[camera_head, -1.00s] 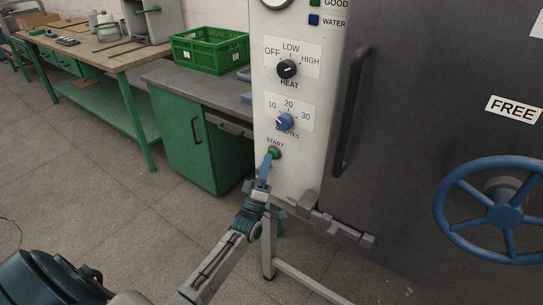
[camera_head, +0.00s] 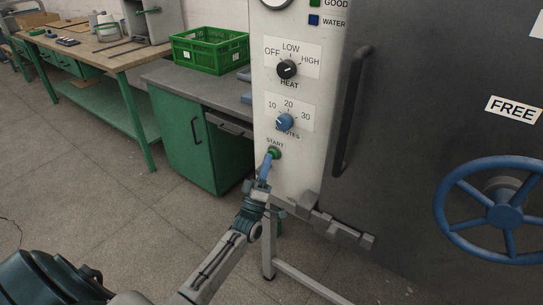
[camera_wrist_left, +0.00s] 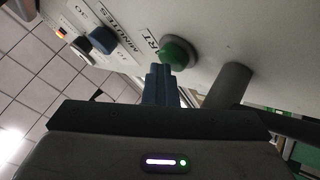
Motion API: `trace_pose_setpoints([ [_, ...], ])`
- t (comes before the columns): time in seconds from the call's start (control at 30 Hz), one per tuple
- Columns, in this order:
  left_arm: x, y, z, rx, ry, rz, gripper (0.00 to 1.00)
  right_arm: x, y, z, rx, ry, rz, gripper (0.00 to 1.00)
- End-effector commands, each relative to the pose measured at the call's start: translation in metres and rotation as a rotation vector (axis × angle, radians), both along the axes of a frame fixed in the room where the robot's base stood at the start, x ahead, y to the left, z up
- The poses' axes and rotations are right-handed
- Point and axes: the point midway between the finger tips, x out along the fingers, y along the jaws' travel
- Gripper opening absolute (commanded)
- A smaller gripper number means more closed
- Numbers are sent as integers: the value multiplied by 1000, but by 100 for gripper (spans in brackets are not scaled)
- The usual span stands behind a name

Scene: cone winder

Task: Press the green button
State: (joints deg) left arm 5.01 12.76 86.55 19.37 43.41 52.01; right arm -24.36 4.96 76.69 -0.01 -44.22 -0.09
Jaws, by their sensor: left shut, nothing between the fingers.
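The green button (camera_head: 275,152) sits under the word START on the pale control panel (camera_head: 290,185). It also shows as a green dome in the left wrist view (camera_wrist_left: 177,53). My left gripper (camera_head: 268,160) is shut and empty, its blue fingers pointing up at the button. In the left wrist view the fingertips (camera_wrist_left: 158,70) are right at the near edge of the button; I cannot tell whether they touch it. My right gripper is not in view.
Above the button are a blue minutes knob (camera_head: 285,121) and a black heat knob (camera_head: 287,69). To the right are a dark door handle (camera_head: 352,110), a grey latch (camera_head: 340,229) and a blue handwheel (camera_head: 503,214). A green crate (camera_head: 210,50) stands on the left bench.

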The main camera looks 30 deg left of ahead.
Motion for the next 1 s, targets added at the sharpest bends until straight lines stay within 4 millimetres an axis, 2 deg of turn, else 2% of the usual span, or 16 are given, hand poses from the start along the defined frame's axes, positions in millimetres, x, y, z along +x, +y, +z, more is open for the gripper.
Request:
trace_pose_setpoints([
  [1.0,12,-1,1,0,1,0,0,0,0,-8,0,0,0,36],
])
